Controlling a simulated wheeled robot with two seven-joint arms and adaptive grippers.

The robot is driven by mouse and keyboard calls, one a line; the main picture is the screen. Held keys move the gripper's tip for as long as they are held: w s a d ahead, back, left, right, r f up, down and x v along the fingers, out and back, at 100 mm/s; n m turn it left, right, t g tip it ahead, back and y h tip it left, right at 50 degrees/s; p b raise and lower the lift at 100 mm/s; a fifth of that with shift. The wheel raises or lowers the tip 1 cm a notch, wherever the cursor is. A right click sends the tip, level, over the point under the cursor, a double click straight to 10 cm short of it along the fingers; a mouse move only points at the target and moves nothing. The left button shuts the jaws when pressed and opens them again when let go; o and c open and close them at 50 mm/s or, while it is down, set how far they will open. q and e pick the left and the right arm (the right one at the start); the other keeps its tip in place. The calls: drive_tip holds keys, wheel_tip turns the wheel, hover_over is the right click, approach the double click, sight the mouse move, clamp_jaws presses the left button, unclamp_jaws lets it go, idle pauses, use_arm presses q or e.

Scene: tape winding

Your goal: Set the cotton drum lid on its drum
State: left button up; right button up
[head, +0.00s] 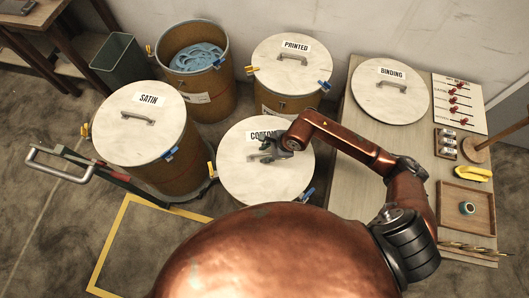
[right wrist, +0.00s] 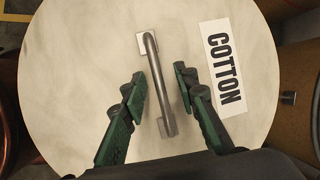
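The cotton drum lid (head: 250,182) is a round pale disc with a metal handle and a COTTON label, partly covered by my right arm in the head view. It lies flat at drum height, with clips by its rim; the drum beneath is mostly hidden, and I cannot tell how it is seated. In the right wrist view the lid (right wrist: 80,100) fills the picture. My right gripper (head: 268,154) is over the lid. In the wrist view its fingers (right wrist: 160,80) are apart, one on each side of the handle (right wrist: 155,75), with gaps. My left gripper is not in view.
Lidded SATIN (head: 125,125) and PRINTED (head: 292,78) drums stand around it. An open drum (head: 172,85) holds blue material. The BINDING lid (head: 385,105) lies on the table (head: 353,140) at right, beside a tray (head: 455,222). A cart handle (head: 55,178) is at left.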

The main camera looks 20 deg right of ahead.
drive_tip(key=v, duration=1.2)
idle(0.4)
